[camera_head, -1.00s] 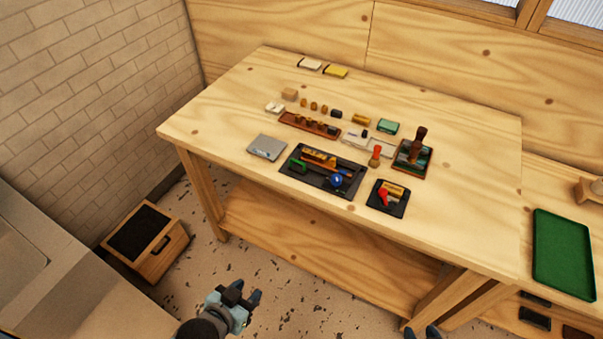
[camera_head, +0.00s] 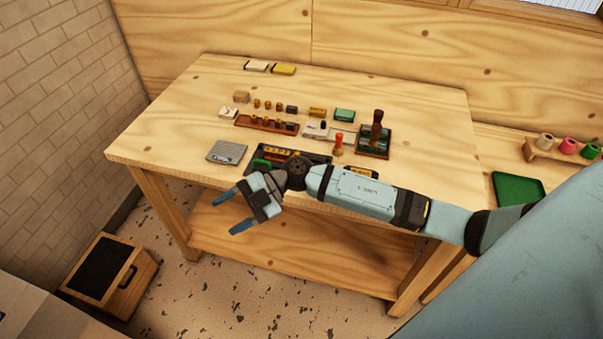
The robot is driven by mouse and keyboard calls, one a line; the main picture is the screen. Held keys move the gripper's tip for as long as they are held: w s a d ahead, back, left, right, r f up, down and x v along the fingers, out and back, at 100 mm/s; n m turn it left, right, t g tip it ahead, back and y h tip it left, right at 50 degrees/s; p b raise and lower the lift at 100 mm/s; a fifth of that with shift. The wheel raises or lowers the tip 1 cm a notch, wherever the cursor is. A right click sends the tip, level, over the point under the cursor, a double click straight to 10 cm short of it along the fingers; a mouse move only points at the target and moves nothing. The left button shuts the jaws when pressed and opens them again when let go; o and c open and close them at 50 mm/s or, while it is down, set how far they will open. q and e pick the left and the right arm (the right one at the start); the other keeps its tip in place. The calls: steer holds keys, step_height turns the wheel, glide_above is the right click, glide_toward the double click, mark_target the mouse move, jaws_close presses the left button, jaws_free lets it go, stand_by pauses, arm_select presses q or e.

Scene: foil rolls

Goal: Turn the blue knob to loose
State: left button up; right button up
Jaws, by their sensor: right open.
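The blue knob is not visible now; my right arm covers the part of the black tray (camera_head: 318,158) where it stood in the earlier view. Only the tray's back strip shows, with a green piece (camera_head: 262,163) and part of a yellow piece (camera_head: 284,154). My right gripper (camera_head: 233,211) is open and empty. Its two blue fingers point left, in front of the table's front edge and left of the tray in the picture. My left gripper is not in view.
A grey plate (camera_head: 227,152) lies left of the tray. A red-topped peg (camera_head: 338,143) and a dark upright handle (camera_head: 376,126) stand behind my arm. Several small blocks and a wooden rack (camera_head: 266,124) sit farther back. The table's left part (camera_head: 165,135) is clear.

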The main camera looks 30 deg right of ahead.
steer(key=w+d+m+h+b, duration=0.1)
steer(key=w+d+h, duration=0.3)
steer(key=d, duration=0.5)
steer(key=w+d+m+g+h, duration=0.1)
steer(key=w+d+h, duration=0.2)
steer(key=d+h, duration=0.45)
steer(key=w+d+m+h+b, duration=0.1)
steer(key=w+d+h, duration=0.3)
steer(key=d, duration=0.5)
steer(key=shift+h, duration=0.25)
steer(key=f, duration=0.4)
steer(key=f+p, duration=0.1)
steer(key=f, duration=0.3)
steer(key=f+p, duration=0.1)
steer(key=f, duration=0.3)
steer(key=shift+s+f, duration=0.15)
steer(key=shift+s, duration=0.1)
steer(key=c, duration=0.9)
